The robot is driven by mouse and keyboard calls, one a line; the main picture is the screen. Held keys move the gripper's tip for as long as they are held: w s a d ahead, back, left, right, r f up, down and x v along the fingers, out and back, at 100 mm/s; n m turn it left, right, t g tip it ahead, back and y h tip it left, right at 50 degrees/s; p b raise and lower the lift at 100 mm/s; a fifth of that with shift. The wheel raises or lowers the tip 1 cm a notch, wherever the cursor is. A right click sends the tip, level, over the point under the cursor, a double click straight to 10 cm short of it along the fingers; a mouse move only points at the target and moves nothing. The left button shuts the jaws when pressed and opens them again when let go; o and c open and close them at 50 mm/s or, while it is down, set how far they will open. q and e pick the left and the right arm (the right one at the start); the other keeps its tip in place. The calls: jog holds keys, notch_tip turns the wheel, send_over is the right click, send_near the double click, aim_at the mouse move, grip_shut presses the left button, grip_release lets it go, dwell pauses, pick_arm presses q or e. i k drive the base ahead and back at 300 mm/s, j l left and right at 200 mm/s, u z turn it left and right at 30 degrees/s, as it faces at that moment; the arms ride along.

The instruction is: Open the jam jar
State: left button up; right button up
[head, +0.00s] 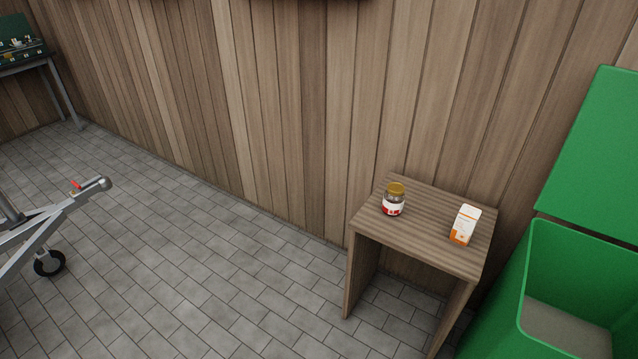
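The jam jar (392,202) stands upright on a small wooden workbench (420,246), near its back left side. It has a gold lid (396,188) on top, a pale label and red contents. The lid sits on the jar. Neither of my grippers shows in the head view, and nothing touches the jar.
A white and orange carton (465,225) stands on the bench to the right of the jar. A green bin (560,290) with its lid raised is close to the bench's right. A wheeled metal frame (50,225) stands at the left. Tiled floor between is clear.

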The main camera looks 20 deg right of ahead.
aim_at(392, 205)
jog(key=i+j+u, duration=0.1)
jog(key=i+u, duration=0.2)
jog(key=i, duration=0.75)
jog(key=i+z, duration=0.4)
jog(key=i+j+z, duration=0.1)
jog(key=z, duration=0.35)
jog(key=i+j+z, duration=0.4)
jog(key=l, duration=0.1)
